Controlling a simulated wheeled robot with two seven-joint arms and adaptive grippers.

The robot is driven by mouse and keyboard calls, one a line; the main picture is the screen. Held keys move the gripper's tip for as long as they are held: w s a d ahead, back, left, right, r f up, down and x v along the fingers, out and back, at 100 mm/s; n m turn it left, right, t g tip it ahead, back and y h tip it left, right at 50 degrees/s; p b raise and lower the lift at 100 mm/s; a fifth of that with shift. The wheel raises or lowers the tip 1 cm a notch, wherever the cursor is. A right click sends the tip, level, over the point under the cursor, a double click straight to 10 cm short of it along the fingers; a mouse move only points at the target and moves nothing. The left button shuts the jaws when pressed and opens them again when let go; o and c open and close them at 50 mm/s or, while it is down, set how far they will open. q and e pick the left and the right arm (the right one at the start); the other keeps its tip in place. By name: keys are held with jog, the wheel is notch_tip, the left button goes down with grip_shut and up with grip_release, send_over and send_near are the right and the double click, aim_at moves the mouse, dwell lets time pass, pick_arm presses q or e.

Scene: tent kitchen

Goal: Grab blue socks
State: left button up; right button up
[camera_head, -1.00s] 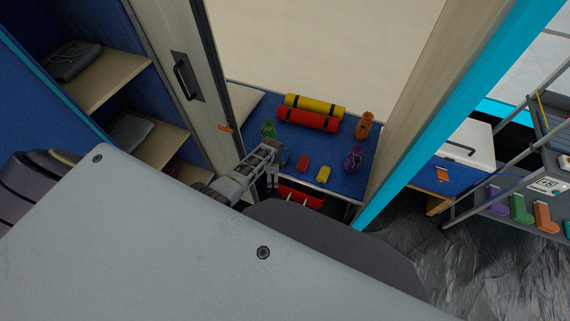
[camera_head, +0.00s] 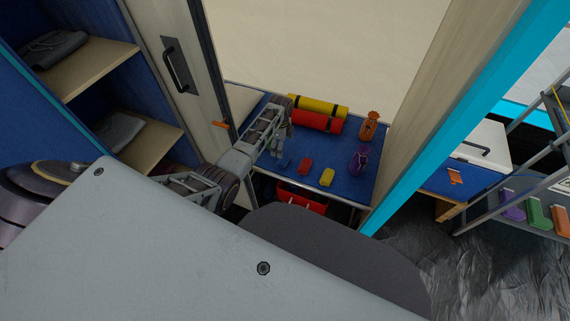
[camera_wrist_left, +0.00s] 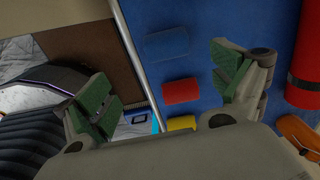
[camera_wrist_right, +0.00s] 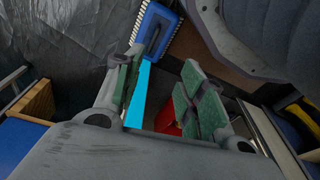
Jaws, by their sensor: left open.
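The blue socks (camera_head: 282,160) lie as a small rolled bundle on the blue bench top (camera_head: 345,187), left of the red bundle (camera_head: 305,164) and yellow bundle (camera_head: 327,177). In the left wrist view the blue socks (camera_wrist_left: 166,43) lie near the top, between and beyond the open fingers. The red bundle (camera_wrist_left: 180,90) and yellow bundle (camera_wrist_left: 181,122) are closer to the palm. My left gripper (camera_head: 276,148) is open and empty above the bench, near the blue socks. My right gripper (camera_wrist_right: 163,88) is open and empty in its wrist view, and hidden in the head view.
Yellow and red rolls (camera_head: 317,112) lie at the bench's back. An orange sack (camera_head: 369,126) and a purple sack (camera_head: 358,160) stand to the right. A red container (camera_head: 303,200) is below the bench. An open door (camera_head: 178,85) stands left, a wooden post (camera_head: 440,90) right.

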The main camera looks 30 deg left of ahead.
aim_at(284, 156)
pick_arm(q)
jog(key=shift+w+r+m+b, duration=0.3)
jog(key=shift+w+r, duration=0.3)
jog(key=shift+w, duration=0.2)
pick_arm(e)
jog(key=shift+w+a+r, duration=0.15)
jog(key=shift+w+r, duration=0.05)
jog(key=shift+w, duration=0.1)
pick_arm(q)
notch_tip(284, 156, down, 3)
jog(key=shift+s+b, duration=0.1)
jog(key=shift+b, duration=0.45)
notch_tip(284, 156, down, 4)
jog(key=shift+f+b, duration=0.2)
jog(key=shift+b, duration=0.7)
jog(key=shift+f, duration=0.6)
pick_arm(e)
notch_tip(284, 156, up, 7)
jog(key=shift+w+a+t+y, duration=0.3)
jog(key=shift+w+a+y, duration=0.05)
jog(key=shift+w+y, duration=0.1)
